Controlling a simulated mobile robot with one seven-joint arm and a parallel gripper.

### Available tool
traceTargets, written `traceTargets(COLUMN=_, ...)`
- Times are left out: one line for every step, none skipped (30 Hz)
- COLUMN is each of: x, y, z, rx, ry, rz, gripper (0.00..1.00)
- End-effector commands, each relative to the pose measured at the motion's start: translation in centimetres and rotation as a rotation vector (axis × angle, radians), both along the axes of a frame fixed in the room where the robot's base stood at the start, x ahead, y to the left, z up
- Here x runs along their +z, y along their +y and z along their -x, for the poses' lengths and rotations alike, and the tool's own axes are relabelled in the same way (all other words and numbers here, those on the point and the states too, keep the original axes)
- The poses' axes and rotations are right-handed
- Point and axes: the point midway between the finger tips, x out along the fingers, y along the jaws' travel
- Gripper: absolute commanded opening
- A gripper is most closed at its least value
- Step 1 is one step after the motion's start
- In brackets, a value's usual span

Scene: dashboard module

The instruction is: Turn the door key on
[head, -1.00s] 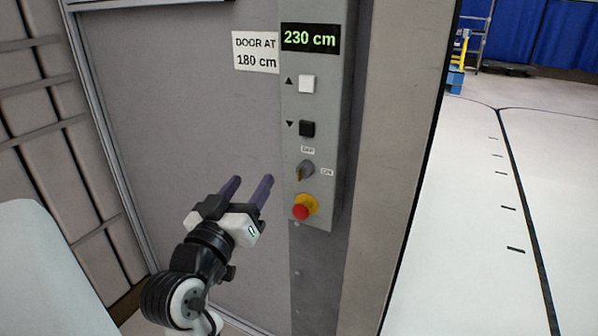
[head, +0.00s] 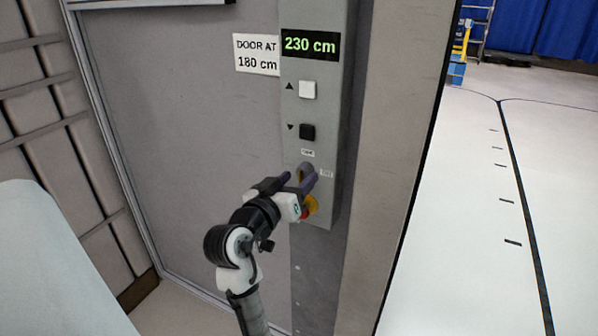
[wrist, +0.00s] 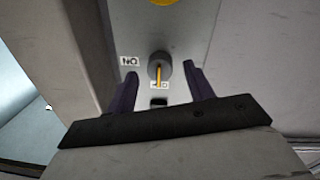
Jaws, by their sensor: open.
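The key switch (head: 306,171) is a round grey knob on the grey control panel (head: 318,60), below the black down button. In the wrist view, which is upside down, the key (wrist: 158,74) is a thin yellow strip on the dark round lock. It points toward a small label, blurred there, that seems to read OFF. The ON label (wrist: 129,62) lies to the side. My gripper (head: 298,179) is open at the panel. Its two purple fingers stand on either side of the key, with a gap on both sides in the wrist view (wrist: 160,83).
The red and yellow emergency stop (head: 309,206) sits just below the key, partly behind my gripper. A white up button (head: 307,89) and a black down button (head: 307,131) are above. The display (head: 311,44) reads 230 cm; a sign (head: 256,54) says DOOR AT 180 cm.

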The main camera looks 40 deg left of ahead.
Motion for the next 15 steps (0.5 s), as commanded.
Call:
traceTargets(x=0.2, y=0.0, z=-0.6, rx=-0.002, ry=0.000, rz=0.000, gripper=0.53)
traceTargets(x=0.1, y=0.1, z=-0.8, rx=-0.002, ry=0.001, rz=0.000, gripper=0.53)
traceTargets(x=0.1, y=0.2, z=-1.1, rx=-0.001, ry=0.001, rz=0.000, gripper=0.53)
traceTargets(x=0.1, y=0.2, z=-1.3, rx=0.000, ry=0.001, rz=0.000, gripper=0.53)
traceTargets(x=0.1, y=0.2, z=-1.4, rx=0.000, ry=0.000, rz=0.000, gripper=0.53)
traceTargets(x=0.0, y=0.2, z=-1.5, rx=0.000, ry=0.000, rz=-0.001, gripper=0.53)
traceTargets(x=0.0, y=0.3, z=-1.6, rx=0.000, ry=0.000, rz=-0.001, gripper=0.53)
traceTargets(x=0.0, y=0.3, z=-1.6, rx=0.000, ry=0.000, rz=-0.001, gripper=0.53)
traceTargets(x=0.0, y=0.3, z=-1.6, rx=0.001, ry=0.000, rz=-0.001, gripper=0.53)
traceTargets(x=0.0, y=0.3, z=-1.6, rx=0.001, ry=0.000, rz=-0.001, gripper=0.53)
traceTargets(x=0.0, y=0.3, z=-1.6, rx=0.001, ry=0.000, rz=-0.001, gripper=0.53)
traceTargets(x=0.0, y=0.3, z=-1.6, rx=0.001, ry=0.000, rz=-0.001, gripper=0.53)
traceTargets(x=0.0, y=0.3, z=-1.6, rx=0.001, ry=0.000, rz=-0.001, gripper=0.53)
traceTargets(x=0.0, y=0.3, z=-1.6, rx=0.000, ry=0.000, rz=-0.001, gripper=0.53)
traceTargets(x=0.0, y=0.3, z=-1.6, rx=0.000, ry=0.000, rz=-0.001, gripper=0.49)
